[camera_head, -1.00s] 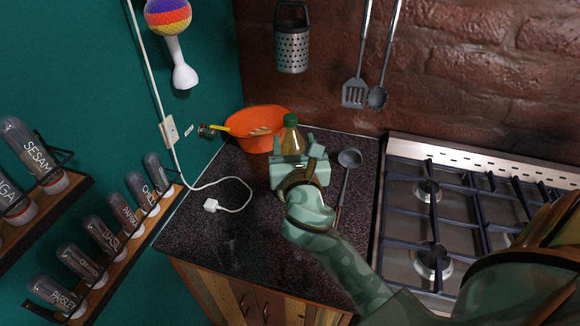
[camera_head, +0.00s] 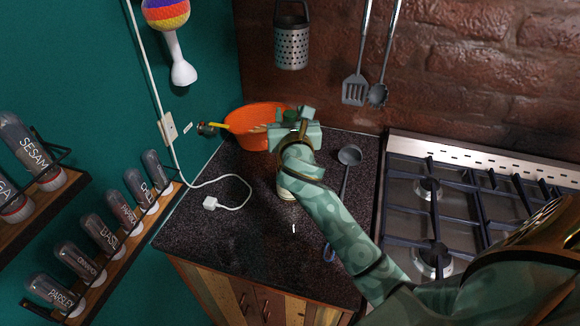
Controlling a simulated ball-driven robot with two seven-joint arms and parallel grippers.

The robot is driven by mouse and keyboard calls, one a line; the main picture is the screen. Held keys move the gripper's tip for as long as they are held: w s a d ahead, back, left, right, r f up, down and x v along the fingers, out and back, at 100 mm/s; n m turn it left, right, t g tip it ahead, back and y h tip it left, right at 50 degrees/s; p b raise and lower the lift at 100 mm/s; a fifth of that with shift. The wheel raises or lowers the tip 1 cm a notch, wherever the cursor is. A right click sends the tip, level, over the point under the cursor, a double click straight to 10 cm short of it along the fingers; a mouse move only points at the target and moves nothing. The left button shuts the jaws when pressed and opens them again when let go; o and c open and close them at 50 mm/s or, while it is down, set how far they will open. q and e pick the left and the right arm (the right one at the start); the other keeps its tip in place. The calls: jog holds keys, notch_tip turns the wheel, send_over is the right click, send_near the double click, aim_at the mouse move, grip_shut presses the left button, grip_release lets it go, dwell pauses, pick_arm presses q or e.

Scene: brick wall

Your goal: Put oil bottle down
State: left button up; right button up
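The oil bottle is mostly hidden behind my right gripper and wrist. A bit of green that looks like its cap (camera_head: 290,115) shows between the fingers. A pale rounded edge, perhaps the bottle's base (camera_head: 286,191), shows beside my wrist over the dark counter (camera_head: 220,235). My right gripper (camera_head: 293,122) is at the height of the cap, in front of the orange bowl. Whether its fingers are closed on the bottle or apart from it is hidden. My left gripper is not in view.
The orange bowl (camera_head: 245,133) stands in the back corner. A ladle (camera_head: 348,158) lies right of my gripper. A white cable with a plug (camera_head: 210,203) lies on the left. The gas stove (camera_head: 430,210) is on the right. The front left counter is clear.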

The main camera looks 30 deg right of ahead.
grip_shut()
jog(key=shift+r, duration=0.1)
